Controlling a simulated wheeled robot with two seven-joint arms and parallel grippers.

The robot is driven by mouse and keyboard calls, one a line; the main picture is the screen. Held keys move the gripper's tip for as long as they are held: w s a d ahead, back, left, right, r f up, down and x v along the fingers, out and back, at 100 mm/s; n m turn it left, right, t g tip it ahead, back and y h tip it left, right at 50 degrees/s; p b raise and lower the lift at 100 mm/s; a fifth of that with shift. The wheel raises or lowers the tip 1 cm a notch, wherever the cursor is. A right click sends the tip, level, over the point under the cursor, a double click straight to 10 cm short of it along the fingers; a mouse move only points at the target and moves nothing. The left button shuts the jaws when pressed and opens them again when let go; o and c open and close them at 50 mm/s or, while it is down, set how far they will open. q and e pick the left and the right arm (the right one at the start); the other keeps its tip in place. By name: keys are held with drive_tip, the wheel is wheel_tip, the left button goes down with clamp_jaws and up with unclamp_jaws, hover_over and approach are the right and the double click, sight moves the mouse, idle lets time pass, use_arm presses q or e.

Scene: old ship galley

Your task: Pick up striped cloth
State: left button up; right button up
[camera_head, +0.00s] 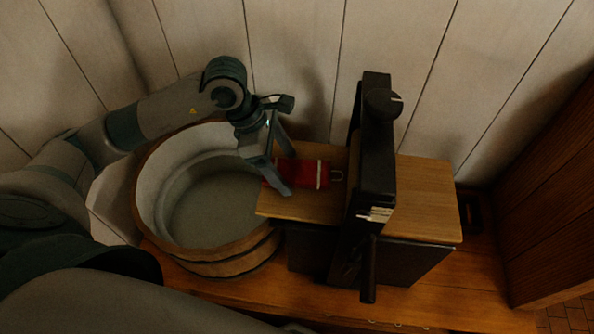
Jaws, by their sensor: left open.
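The striped cloth (308,174) is red with a pale stripe near its right end. It lies as a small folded or rolled bundle on the left part of a wooden top, with a small loop at its right end. My left gripper (289,171) is open at the cloth's left end, with its fingers angled down toward it. The near finger covers part of that end. I cannot tell whether the fingers touch the cloth. My right gripper is not in view.
A tall black upright object (376,150) with a knob stands just right of the cloth, across the wooden top (425,200). A round wooden tub (225,262) stands left, below my left arm. Plank walls close off the back. Bare wooden top lies right of the black object.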

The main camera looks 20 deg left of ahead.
use_arm(q)
drive_tip(key=c, duration=1.2)
drive_tip(key=shift+r, duration=0.1)
drive_tip(key=shift+w+r+b, duration=0.1)
drive_tip(key=shift+r+b, duration=0.25)
drive_tip(key=shift+r, duration=0.5)
wheel_tip(320, 180, up, 8)
drive_tip(key=shift+r+b, duration=0.1)
drive_tip(key=shift+b, duration=0.9)
